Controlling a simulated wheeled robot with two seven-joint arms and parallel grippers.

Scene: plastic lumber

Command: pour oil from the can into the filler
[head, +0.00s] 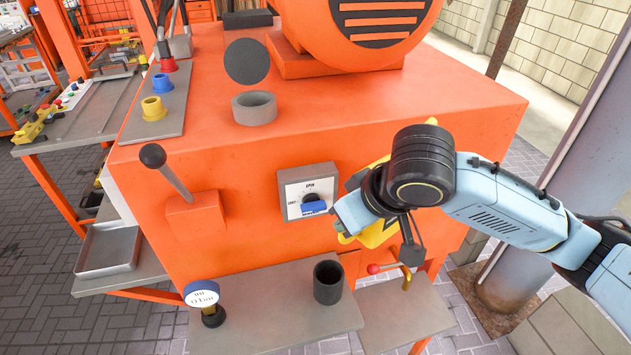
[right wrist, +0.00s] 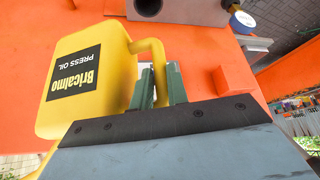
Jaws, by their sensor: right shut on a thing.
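The yellow oil can (right wrist: 112,45), labelled "Bricalmo PRESS OIL", fills the upper left of the right wrist view, its label upside down there. My right gripper (right wrist: 160,86) is shut on its handle. In the head view only yellow parts of the can (head: 376,238) show behind my right wrist, in front of the machine's orange front face. The gripper's fingers are hidden there. The filler appears to be the short grey ring (head: 254,108) on the machine's top, with a round dark lid (head: 247,62) upright behind it. The can is apart from it, lower and to the right. My left gripper is not in view.
A dark cup (head: 328,282) and a gauge (head: 203,296) stand on the grey shelf below. Yellow (head: 153,108) and blue buttons sit left of the ring. A large motor housing rises behind.

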